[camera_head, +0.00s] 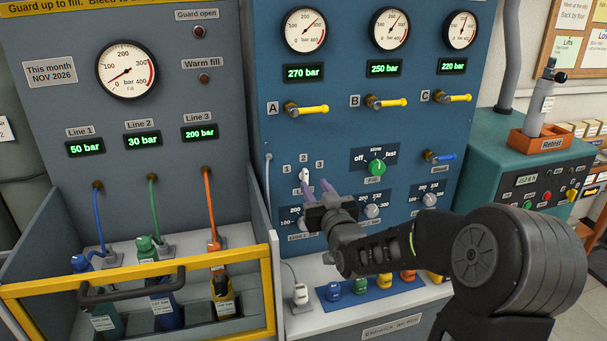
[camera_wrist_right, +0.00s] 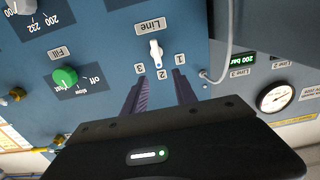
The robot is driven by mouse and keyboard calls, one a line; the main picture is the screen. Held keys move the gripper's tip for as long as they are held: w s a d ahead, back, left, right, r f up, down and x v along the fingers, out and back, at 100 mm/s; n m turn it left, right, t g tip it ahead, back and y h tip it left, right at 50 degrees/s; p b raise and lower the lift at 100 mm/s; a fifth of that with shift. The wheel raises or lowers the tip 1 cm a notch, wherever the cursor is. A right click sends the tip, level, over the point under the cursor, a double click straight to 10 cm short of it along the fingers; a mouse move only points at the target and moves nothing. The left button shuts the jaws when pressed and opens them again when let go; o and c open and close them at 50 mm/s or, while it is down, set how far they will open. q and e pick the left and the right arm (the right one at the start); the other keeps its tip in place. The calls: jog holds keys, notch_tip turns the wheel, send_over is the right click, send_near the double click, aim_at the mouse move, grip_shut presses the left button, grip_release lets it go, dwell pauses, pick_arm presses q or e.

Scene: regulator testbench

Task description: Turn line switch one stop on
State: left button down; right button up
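The line switch (camera_head: 304,175) is a small white knob on the blue panel, below the marks 1, 2 and 3. My right gripper (camera_head: 319,190) is just in front of the panel, slightly below and right of the knob. In the right wrist view its two fingers (camera_wrist_right: 159,80) are apart with nothing between their tips; the knob shows beyond them, and I see no contact. My left gripper is out of view.
Near the switch are the green fill knob (camera_head: 376,167), set near slow, and grey regulator knobs (camera_head: 372,211). Yellow valve levers (camera_head: 306,109) sit above. At left, a yellow guard frame (camera_head: 60,284) stands before the hosed cylinders. Coloured caps rest on a blue mat below.

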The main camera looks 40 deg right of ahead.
aim_at(306, 173)
jog(key=p+x, duration=0.2)
jog(key=x, duration=0.5)
jog(key=shift+w+d+p, duration=0.2)
jog(key=shift+w+p, duration=0.1)
jog(key=shift+w, duration=0.05)
jog(key=shift+c, duration=0.4)
grip_shut()
